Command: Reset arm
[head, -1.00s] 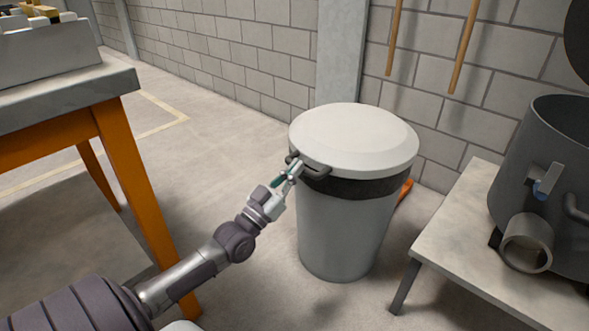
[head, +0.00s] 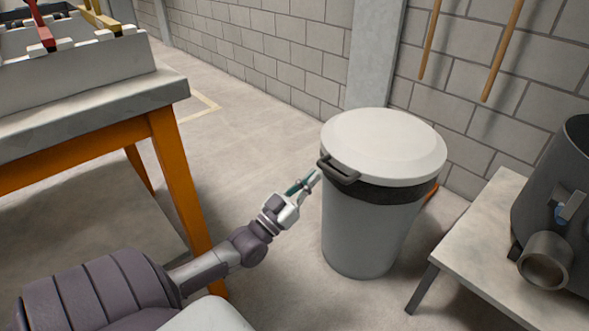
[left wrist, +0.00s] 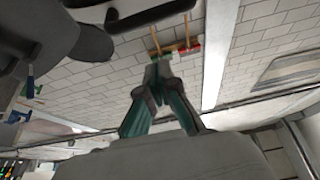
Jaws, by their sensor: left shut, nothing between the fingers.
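My left arm comes in from the lower left in the head view. Its gripper (head: 309,182) is shut and empty, just left of the bin's dark handle (head: 338,170) and apart from it. In the left wrist view the gripper's fingers (left wrist: 158,62) meet at the tips with nothing between them. A grey bin (head: 366,232) with a white lid (head: 385,145) stands upright on the floor, its lid on. My right gripper is in neither view.
A table with orange legs (head: 180,180) stands at the left with a grey rack (head: 75,66) on it. A low grey bench (head: 470,250) at the right carries a dark pot (head: 560,190). Wooden handles (head: 430,40) hang on the block wall. Floor between table and bin is clear.

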